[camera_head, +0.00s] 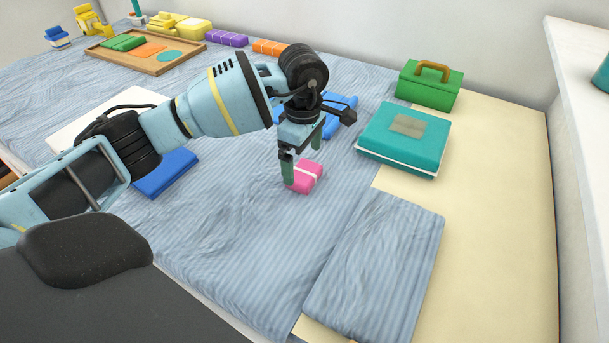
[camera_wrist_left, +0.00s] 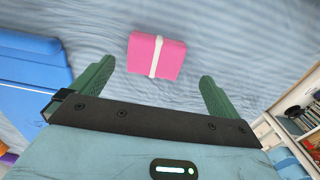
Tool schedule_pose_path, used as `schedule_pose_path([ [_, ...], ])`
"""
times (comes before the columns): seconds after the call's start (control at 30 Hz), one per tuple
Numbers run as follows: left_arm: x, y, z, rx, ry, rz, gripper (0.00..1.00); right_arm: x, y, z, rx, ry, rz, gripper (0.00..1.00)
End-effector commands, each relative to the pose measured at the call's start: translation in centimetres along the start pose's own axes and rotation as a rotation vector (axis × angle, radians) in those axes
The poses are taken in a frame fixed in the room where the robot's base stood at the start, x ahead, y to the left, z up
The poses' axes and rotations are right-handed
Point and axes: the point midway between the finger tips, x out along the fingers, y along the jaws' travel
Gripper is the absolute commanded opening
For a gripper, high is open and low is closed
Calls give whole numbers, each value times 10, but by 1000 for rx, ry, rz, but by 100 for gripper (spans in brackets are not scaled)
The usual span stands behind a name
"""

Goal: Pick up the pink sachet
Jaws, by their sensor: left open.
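The pink sachet (camera_head: 306,177) has a white band and lies on the blue striped cloth (camera_head: 240,220), below my left gripper (camera_head: 302,165). In the left wrist view the sachet (camera_wrist_left: 156,56) shows beyond and between the two green fingertips (camera_wrist_left: 155,88), a little nearer the left one. My left gripper is open and empty, with a finger overlapping the sachet's left edge in the head view. I cannot tell whether that finger touches it. My right gripper is not in view.
A teal box (camera_head: 404,139) and a green case (camera_head: 428,84) stand to the right. A blue item (camera_head: 165,172) lies to the left, and another blue one (camera_head: 340,112) behind the gripper. A wooden tray (camera_head: 150,64) is at the far left. Cloth in front of the sachet is clear.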

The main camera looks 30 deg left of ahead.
Motion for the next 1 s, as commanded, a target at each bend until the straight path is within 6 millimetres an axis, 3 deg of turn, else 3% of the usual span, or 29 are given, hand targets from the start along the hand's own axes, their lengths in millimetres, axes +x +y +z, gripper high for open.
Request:
schedule_pose_path([
  [0.23, 9, 2, 0, -2, 0, -1, 100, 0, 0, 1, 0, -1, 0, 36],
  [0.53, 48, 6, -1, 0, -1, -2, 100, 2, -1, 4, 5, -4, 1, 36],
  [0.8, 52, 7, -2, 0, 0, 1, 100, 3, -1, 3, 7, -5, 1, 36],
  [1.0, 52, 7, -1, 0, -1, 1, 74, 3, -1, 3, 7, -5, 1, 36],
])
